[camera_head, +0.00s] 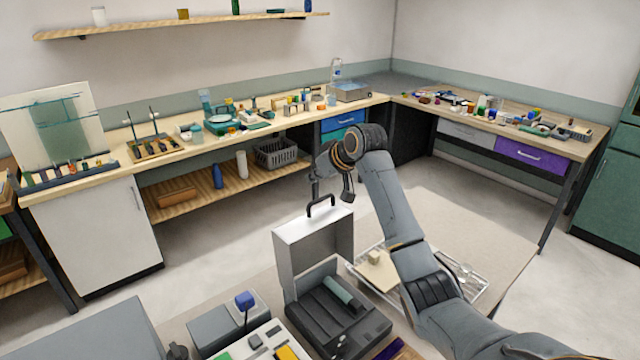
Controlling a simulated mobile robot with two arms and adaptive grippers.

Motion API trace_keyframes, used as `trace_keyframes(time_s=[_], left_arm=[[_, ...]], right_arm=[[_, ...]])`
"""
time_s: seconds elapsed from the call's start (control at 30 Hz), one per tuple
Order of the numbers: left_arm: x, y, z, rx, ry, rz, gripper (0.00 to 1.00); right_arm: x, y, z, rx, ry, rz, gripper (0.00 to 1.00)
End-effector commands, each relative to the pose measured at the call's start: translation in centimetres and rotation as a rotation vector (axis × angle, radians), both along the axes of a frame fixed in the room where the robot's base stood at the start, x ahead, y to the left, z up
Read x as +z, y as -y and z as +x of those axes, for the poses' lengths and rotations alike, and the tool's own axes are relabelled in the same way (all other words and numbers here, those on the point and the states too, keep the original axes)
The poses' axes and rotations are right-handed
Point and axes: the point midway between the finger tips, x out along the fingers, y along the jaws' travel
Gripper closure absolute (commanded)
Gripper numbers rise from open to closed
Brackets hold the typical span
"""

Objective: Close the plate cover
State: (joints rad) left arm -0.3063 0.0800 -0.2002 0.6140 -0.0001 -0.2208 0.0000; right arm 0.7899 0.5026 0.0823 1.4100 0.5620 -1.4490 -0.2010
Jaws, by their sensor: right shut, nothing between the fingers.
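The plate cover (312,247) is a light grey, box-like lid standing upright and open at the back of a dark base unit (345,325). A green cylindrical piece (339,291) lies in the base. My right gripper (331,192) hangs from the bent right arm, close to the handle in the picture. It is shut and empty. Whether it touches the handle I cannot tell. My left gripper is out of view.
A tray (480,292) with a light block (375,257) lies right of the unit, partly behind my arm. Left of it stands a grey device with a blue knob (245,300). Cluttered wooden benches (100,178) line the walls; the floor between is clear.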

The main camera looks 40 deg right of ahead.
Motion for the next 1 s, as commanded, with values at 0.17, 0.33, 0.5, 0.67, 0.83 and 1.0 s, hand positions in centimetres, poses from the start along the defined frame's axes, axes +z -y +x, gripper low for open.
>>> trace_keyframes(time_s=[0.17, 0.33, 0.5, 0.67, 0.83, 1.0], left_arm=[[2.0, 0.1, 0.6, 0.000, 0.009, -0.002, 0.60], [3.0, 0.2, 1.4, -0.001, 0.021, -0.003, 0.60], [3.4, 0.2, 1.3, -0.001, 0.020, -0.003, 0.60], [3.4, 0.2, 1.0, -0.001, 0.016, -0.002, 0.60], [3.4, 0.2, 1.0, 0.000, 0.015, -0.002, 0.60], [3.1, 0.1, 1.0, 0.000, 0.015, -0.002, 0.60]], right_arm=[[-1.7, 0.0, 0.3, 0.001, -0.003, -0.001, 1.00], [-2.5, 0.0, -1.2, 0.000, -0.002, 0.000, 1.00], [-3.1, 0.1, -2.0, 0.000, -0.001, 0.000, 1.00], [-3.2, 0.1, -2.2, 0.000, -0.001, 0.000, 1.00], [-3.2, 0.1, -2.2, 0.000, -0.001, 0.000, 1.00], [-3.4, 0.1, -2.1, 0.000, 0.007, 0.000, 1.00]])
